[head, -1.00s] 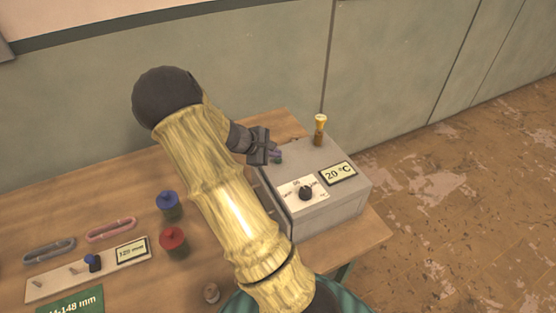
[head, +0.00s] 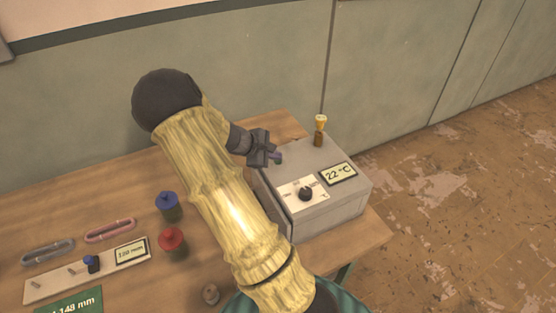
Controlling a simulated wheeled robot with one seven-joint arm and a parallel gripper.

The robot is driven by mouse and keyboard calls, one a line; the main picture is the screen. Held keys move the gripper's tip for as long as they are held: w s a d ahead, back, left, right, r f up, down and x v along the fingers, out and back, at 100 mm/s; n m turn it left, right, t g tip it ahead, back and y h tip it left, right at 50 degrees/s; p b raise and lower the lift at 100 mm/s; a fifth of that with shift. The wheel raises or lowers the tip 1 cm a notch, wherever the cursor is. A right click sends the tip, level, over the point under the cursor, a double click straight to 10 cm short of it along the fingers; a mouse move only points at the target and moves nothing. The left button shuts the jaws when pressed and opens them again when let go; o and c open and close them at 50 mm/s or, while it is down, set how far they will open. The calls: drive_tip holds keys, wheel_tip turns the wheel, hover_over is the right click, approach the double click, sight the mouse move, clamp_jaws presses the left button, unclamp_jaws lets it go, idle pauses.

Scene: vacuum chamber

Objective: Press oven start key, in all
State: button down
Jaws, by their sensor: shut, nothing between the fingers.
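The oven (head: 330,208) is a grey box at the right end of the wooden bench. Its top carries a black dial (head: 306,194) on a white plate and a display (head: 338,174) that reads 22 °C. My gripper (head: 276,158) is shut and empty, with its purple-tinged fingertips at the oven's far left top edge. The start key is not clearly visible; the fingertips cover the spot where a small green piece showed earlier. I cannot tell whether they touch it.
A brass-topped post (head: 320,130) stands at the oven's back edge. Blue (head: 167,202) and red (head: 172,240) knobs, a pink ring (head: 110,230), a grey ring (head: 48,251) and a plate with a small display (head: 131,251) lie left of my arm. Open floor lies to the right.

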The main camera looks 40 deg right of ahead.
sight(275, 161)
idle(0.4)
drive_tip(key=shift+r+p, duration=0.65)
drive_tip(key=shift+r, duration=0.1)
drive_tip(key=shift+r, duration=0.1)
wheel_tip(275, 161, up, 5)
drive_tip(key=p, duration=0.4)
idle(0.8)
